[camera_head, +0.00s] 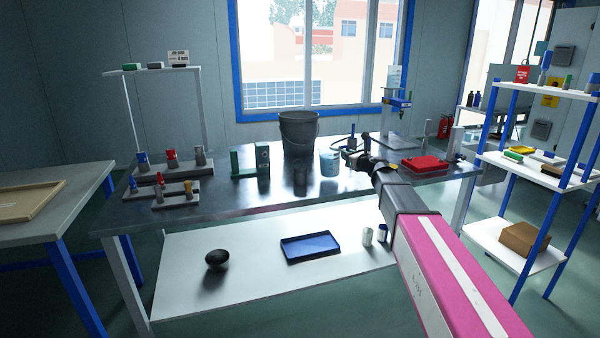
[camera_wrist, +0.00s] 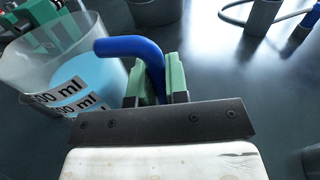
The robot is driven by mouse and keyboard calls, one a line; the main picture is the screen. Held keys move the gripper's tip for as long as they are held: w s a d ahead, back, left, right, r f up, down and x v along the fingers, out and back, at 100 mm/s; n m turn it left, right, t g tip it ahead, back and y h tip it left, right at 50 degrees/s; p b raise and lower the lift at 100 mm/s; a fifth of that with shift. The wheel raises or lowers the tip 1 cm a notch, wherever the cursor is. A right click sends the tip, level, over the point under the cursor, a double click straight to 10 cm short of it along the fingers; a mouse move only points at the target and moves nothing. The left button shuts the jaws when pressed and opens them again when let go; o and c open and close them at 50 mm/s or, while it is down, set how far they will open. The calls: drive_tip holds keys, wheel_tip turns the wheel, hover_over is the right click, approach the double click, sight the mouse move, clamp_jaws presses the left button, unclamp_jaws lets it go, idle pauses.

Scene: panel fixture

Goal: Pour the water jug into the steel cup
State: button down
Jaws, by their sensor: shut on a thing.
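The water jug (camera_head: 330,162) is a clear beaker with pale blue water, near the middle of the workbench. In the wrist view the jug (camera_wrist: 62,75) shows "ml" labels and a blue handle (camera_wrist: 130,48). My gripper (camera_head: 352,156) is at the right of the jug. In the wrist view its green fingers (camera_wrist: 157,80) are closed around the handle. The jug looks about upright; whether its base touches the bench is unclear. A small dark grey cup shape (camera_head: 300,172), likely the steel cup, stands left of the jug, in front of the bucket. Its inside cannot be made out.
A dark bucket (camera_head: 299,135) stands behind the jug. A green fixture (camera_head: 250,160) and racks of small parts (camera_head: 172,168) are to the left. A red tray (camera_head: 424,163) lies to the right. The bench's front left surface (camera_head: 250,197) is clear.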

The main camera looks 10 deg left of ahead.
sight(342, 147)
drive_tip(key=shift+s+a+r+n, duration=0.15)
drive_tip(key=shift+a+r+n, duration=0.05)
drive_tip(key=shift+r+n, duration=0.2)
drive_tip(key=shift+s+a+r+n, duration=0.1)
drive_tip(key=shift+a+r+n, duration=0.05)
drive_tip(key=shift+r+n, duration=0.2)
drive_tip(key=shift+s+a+r+n, duration=0.45)
drive_tip(key=shift+a+r+n, duration=0.15)
drive_tip(key=shift+r+n, duration=0.25)
drive_tip(key=shift+s+a+r+n+h, duration=0.3)
drive_tip(key=shift+a+r+n+h, duration=0.1)
drive_tip(key=shift+a+n, duration=0.1)
drive_tip(key=shift+s+a+r, duration=0.1)
drive_tip(key=shift+a, duration=0.1)
drive_tip(key=shift+s+a+r+n+h+p, duration=0.15)
drive_tip(key=shift+s+a+r+n+p, duration=0.2)
drive_tip(key=shift+a+n, duration=0.35)
drive_tip(key=shift+s+a+r+n+h+p, duration=0.15)
drive_tip(key=shift+s+a+r+n, duration=0.15)
drive_tip(key=shift+s+a+n, duration=0.35)
idle(3.2)
drive_tip(key=w+d+m, duration=0.1)
drive_tip(key=w+d+f+m, duration=0.2)
drive_tip(key=d, duration=0.1)
drive_tip(key=shift+f+y, duration=0.1)
drive_tip(key=shift+y, duration=0.3)
drive_tip(key=shift+s+m, duration=0.1)
drive_tip(key=shift+m, duration=0.15)
